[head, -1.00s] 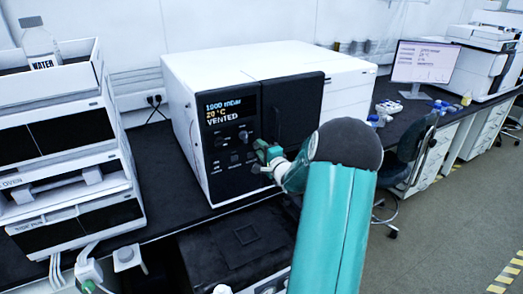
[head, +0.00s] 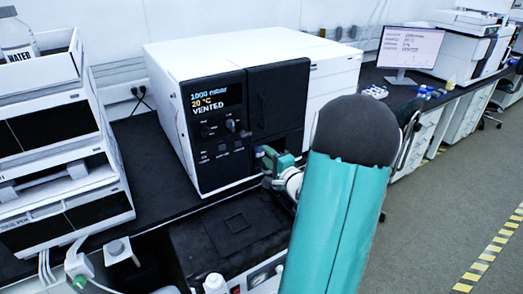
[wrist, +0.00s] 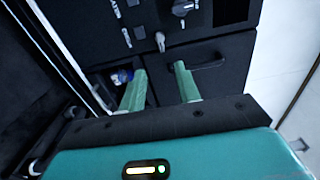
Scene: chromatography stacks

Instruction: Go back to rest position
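My gripper (head: 274,160) is held in front of the lower right part of a white instrument (head: 240,50) with a black front. In the wrist view the two green fingers of my gripper (wrist: 159,70) are spread apart with nothing between them. They point at the dark front, near a drawer-like panel with a handle (wrist: 210,64). The instrument's display (head: 210,100) reads 1000 mbar, 20 °C and VENTED. A small blue and white object (wrist: 122,76) sits in a dark opening left of the fingers. My arm hides part of the bench on the right.
A stack of white units (head: 60,150) with a water bottle (head: 17,38) on top stands at the left. A black-topped unit (head: 235,225) is below my gripper. A monitor (head: 410,48) and a chair stand at the right. The floor at right is clear.

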